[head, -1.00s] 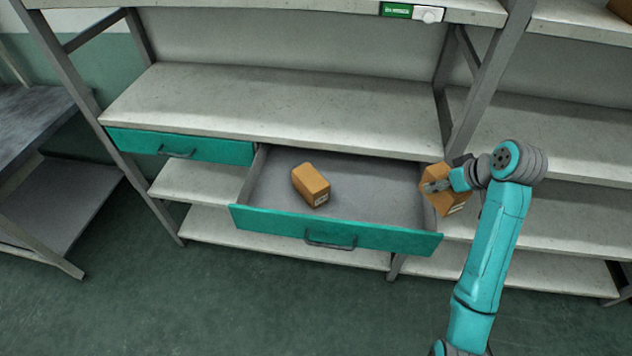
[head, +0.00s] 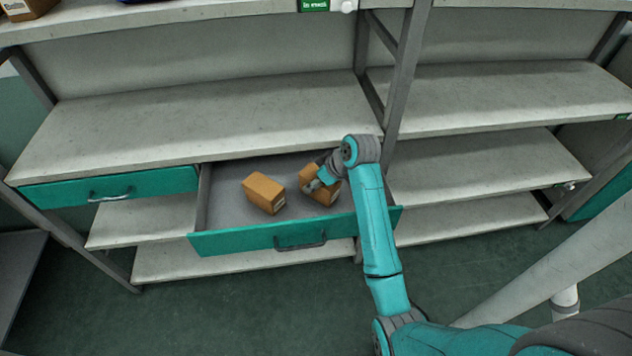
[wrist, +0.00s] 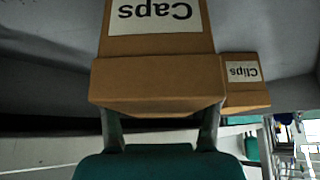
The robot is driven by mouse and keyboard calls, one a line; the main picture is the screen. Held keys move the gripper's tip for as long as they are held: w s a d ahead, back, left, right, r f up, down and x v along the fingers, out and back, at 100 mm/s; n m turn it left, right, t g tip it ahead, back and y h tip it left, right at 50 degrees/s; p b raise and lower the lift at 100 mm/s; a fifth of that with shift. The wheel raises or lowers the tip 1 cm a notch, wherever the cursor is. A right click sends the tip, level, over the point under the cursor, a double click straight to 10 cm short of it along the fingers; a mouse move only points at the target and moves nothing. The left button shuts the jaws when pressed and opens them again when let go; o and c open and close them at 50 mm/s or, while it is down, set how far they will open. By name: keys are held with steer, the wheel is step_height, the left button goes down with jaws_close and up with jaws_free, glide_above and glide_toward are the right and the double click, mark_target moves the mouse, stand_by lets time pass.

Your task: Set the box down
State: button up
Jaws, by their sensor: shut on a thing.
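My gripper (head: 315,185) is shut on a brown cardboard box (head: 325,197), over the right part of the open drawer. In the wrist view, the fingers (wrist: 160,112) grip the sides of this box (wrist: 160,75), and its label reads "Caps", upside down. A second brown box (head: 264,194) is in the drawer (head: 225,205), to the left of the held one in the head view. Its label reads "Clips" in the wrist view (wrist: 245,92). I cannot tell whether the held box touches the drawer floor.
The drawer has a teal front (head: 260,238) with a dark handle (head: 300,241). A closed teal drawer (head: 110,189) is to its left. A bare shelf (head: 200,120) runs above both. A grey upright (head: 405,75) rises just right of my arm.

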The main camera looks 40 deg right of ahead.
mark_target(337, 184)
steer(key=shift+f, duration=0.3)
steer(key=shift+f, duration=0.15)
steer(key=o, duration=1.3)
steer(key=shift+d, duration=0.1)
steer(key=v, duration=1.2)
steer(key=shift+s, duration=0.1)
